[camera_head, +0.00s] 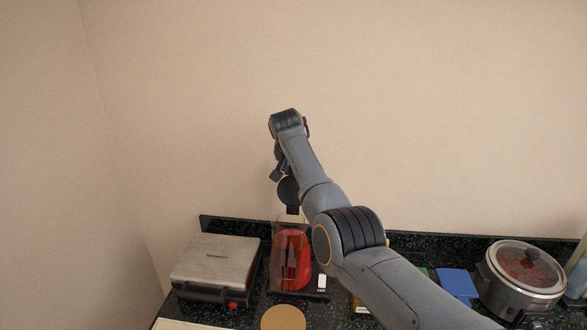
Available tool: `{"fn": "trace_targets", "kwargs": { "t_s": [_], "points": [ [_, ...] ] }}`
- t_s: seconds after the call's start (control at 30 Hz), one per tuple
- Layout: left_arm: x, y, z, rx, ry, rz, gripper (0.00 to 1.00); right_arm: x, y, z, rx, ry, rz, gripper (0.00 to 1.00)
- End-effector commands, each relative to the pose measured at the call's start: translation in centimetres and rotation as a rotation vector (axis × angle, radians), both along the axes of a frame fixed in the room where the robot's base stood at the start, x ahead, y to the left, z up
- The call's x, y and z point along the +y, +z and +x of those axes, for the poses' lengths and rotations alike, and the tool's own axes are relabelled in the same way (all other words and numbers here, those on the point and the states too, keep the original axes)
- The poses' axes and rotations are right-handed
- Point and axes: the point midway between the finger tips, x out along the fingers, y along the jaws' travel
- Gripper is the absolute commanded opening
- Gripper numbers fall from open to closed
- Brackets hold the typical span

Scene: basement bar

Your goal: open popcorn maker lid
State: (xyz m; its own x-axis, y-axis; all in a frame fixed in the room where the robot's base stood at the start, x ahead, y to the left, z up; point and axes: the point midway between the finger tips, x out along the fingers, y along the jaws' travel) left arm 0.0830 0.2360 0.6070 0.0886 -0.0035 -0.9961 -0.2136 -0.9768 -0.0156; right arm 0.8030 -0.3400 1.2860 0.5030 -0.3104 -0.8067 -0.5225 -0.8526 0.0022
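The popcorn maker (291,262), with a red body and a clear housing, stands on the dark counter between a waffle-maker-like appliance and my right arm. My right arm comes in from the lower right, reaches over it and bends down at its far end. My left gripper is out of view.
A closed silver-topped appliance (216,263) stands to the left. A round tan disc (283,318) lies in front. A blue item (457,284) and a steel cooker with a glass lid (523,277) are on the right. The beige wall (420,110) is behind the speckled counter.

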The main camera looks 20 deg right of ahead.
Motion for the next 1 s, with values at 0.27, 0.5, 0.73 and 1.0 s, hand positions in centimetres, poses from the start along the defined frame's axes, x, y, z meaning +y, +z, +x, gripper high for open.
{"fn": "trace_targets", "kwargs": {
  "t_s": [0.27, 0.5, 0.73, 1.0],
  "points": [
    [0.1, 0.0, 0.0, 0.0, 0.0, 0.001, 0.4, -0.2, 0.6, 0.2, -0.015, -0.001, -0.005, 0.53],
    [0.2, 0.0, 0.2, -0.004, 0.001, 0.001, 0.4, 0.0, 0.7, 0.1, -0.012, 0.0, -0.003, 0.53],
    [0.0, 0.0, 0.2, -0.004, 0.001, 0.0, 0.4, 0.7, 2.6, -1.2, -0.014, -0.001, -0.003, 0.53],
    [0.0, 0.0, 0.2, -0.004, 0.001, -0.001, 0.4, 2.4, 7.3, -4.0, -0.016, 0.0, -0.004, 0.53]
  ]
}}
